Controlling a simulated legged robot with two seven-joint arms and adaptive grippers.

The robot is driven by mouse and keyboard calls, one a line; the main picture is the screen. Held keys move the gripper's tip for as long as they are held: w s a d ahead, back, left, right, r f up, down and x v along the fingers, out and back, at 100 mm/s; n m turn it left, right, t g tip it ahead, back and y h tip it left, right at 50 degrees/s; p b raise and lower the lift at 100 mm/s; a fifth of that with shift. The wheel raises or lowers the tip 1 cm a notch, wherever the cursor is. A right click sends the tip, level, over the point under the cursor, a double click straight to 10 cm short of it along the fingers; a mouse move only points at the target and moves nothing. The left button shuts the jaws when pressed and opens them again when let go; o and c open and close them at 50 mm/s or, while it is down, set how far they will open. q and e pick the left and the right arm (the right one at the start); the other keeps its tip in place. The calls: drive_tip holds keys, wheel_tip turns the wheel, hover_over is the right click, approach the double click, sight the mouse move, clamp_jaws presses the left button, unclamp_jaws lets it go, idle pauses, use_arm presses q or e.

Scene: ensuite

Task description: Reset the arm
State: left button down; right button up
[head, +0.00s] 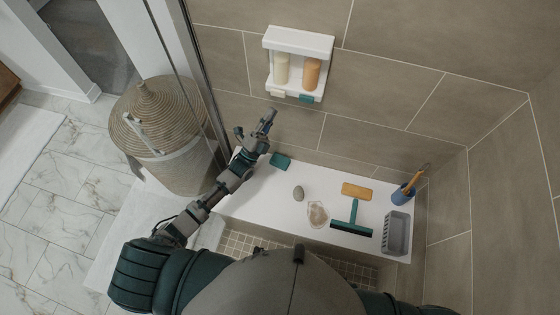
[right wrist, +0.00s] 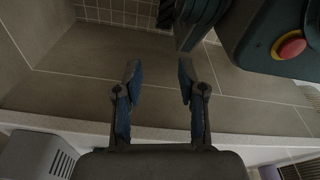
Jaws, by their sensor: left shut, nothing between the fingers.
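My left arm reaches in from the left in the head view. Its gripper (head: 268,117) is shut and empty, raised in front of the tiled wall below the white wall shelf (head: 299,41). My right gripper (right wrist: 158,82) shows in the right wrist view with its two blue-padded fingers apart and nothing between them. It does not show in the head view.
A wicker basket (head: 160,110) stands at left behind a glass panel. The shelf holds two bottles.

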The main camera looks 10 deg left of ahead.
idle(0.7)
use_arm(q)
drive_tip(key=s+a+f+n+g+y, duration=0.2)
drive_tip(key=f+n+g+y, duration=0.15)
drive_tip(key=f, duration=1.25)
drive_tip(key=s+a+f+n+g+y, duration=0.1)
drive_tip(key=a+f+n+g+y, duration=0.3)
drive_tip(key=f, duration=1.3)
drive_tip(key=s+f+n+g, duration=0.35)
drive_tip(key=s+f, duration=0.45)
drive_tip(key=f, duration=0.3)
drive_tip(key=s+a+f+n+g+y, duration=0.25)
drive_tip(key=s+f+g, duration=0.35)
drive_tip(key=s+f, duration=0.85)
drive_tip(key=s+f+n+g, duration=0.2)
drive_tip(key=s+g, duration=0.1)
drive_tip(key=s, duration=0.9)
drive_tip(key=s+f+n+g+y, duration=0.1)
drive_tip(key=s+f+n+g, duration=0.1)
drive_tip(key=s, duration=1.1)
drive_tip(key=shift+d+f+n+g, duration=0.3)
drive_tip(key=shift+f+g, duration=0.2)
drive_tip(key=shift+f, duration=0.25)
use_arm(e)
drive_tip(key=s+d+f, duration=0.2)
drive_tip(key=s+f, duration=0.4)
drive_tip(key=s, duration=0.4)
drive_tip(key=shift+s+f+g, duration=0.15)
drive_tip(key=shift+s+g, duration=0.15)
drive_tip(key=shift+s, duration=0.1)
